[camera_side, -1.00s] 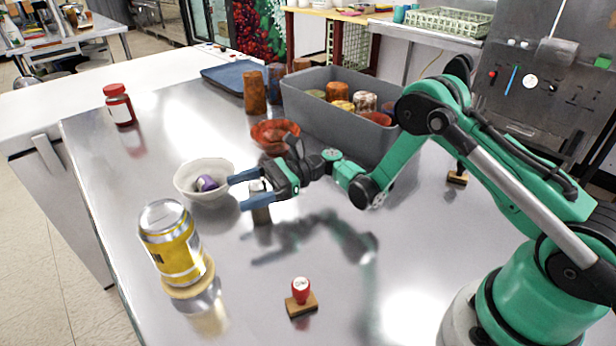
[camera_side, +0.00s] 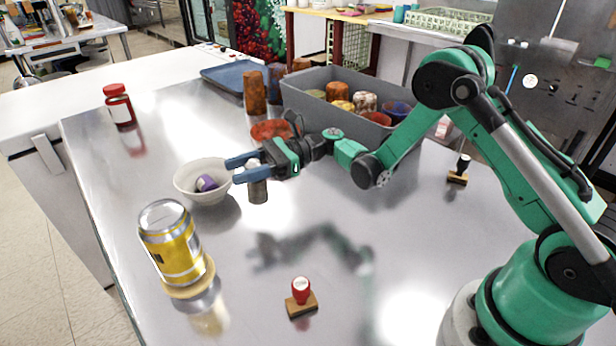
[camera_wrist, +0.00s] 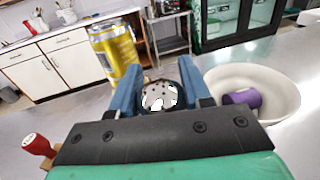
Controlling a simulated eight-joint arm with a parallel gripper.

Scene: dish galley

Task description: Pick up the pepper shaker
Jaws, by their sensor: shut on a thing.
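The pepper shaker (camera_side: 258,193) is a small dark grey cylinder with a pale top. My gripper (camera_side: 240,169) has its two blue fingers shut on the upper part of it. The shaker hangs upright, a little above the steel table. In the wrist view, the shaker's domed, holed metal top (camera_wrist: 158,95) shows between the blue fingers of my gripper (camera_wrist: 158,84). Its lower body is hidden there.
A white bowl (camera_side: 190,189) with a purple item (camera_side: 206,183) stands close left of my gripper. A yellow can (camera_side: 172,245) sits on a round coaster at front left. A red-topped stamp (camera_side: 301,291) is in front. Behind are a red bowl (camera_side: 262,131) and grey bin (camera_side: 308,118).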

